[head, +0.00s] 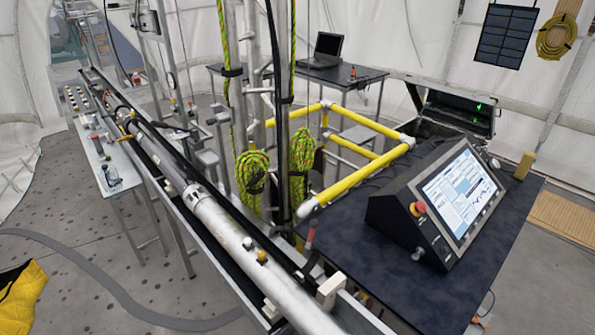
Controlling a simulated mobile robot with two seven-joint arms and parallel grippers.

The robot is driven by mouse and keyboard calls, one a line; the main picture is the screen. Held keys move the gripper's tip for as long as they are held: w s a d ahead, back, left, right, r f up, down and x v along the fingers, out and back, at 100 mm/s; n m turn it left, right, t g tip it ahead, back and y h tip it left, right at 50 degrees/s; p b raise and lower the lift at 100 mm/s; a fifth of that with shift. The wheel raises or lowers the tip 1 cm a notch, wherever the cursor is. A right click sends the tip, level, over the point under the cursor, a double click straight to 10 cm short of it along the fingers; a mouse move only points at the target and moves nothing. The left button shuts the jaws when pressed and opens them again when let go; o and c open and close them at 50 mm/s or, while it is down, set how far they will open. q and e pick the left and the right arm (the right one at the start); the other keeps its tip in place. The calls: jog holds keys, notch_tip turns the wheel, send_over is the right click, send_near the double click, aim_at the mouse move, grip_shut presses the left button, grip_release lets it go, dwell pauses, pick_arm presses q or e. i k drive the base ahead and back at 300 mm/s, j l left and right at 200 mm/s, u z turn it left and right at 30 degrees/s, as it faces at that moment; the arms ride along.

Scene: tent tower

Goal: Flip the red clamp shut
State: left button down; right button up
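No clamp that I can clearly make out as the red one shows. A small upright piece with a reddish tip (311,236) stands between the long metal tube (235,240) and the dark console table; it is too small to tell whether it is a clamp, or open or shut. The tube lies in a long trough running from the far left to the near middle, with small brass and dark fittings (262,256) on top. Neither of my grippers is in view.
A dark table (385,265) at the right bears a console (440,205) with a red button. Yellow railings (355,178) and coiled green ropes (252,172) stand mid-picture. A narrow side table (108,170) flanks the trough. The floor at left is open, with a grey hose (110,290).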

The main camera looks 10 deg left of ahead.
aim_at(310, 265)
jog(key=i+l+u, duration=0.5)
jog(key=i, duration=0.2)
jog(key=i+l+u, duration=0.45)
jog(key=l, duration=0.35)
jog(key=l+u, duration=0.15)
jog(key=l, duration=0.15)
jog(key=i, duration=0.05)
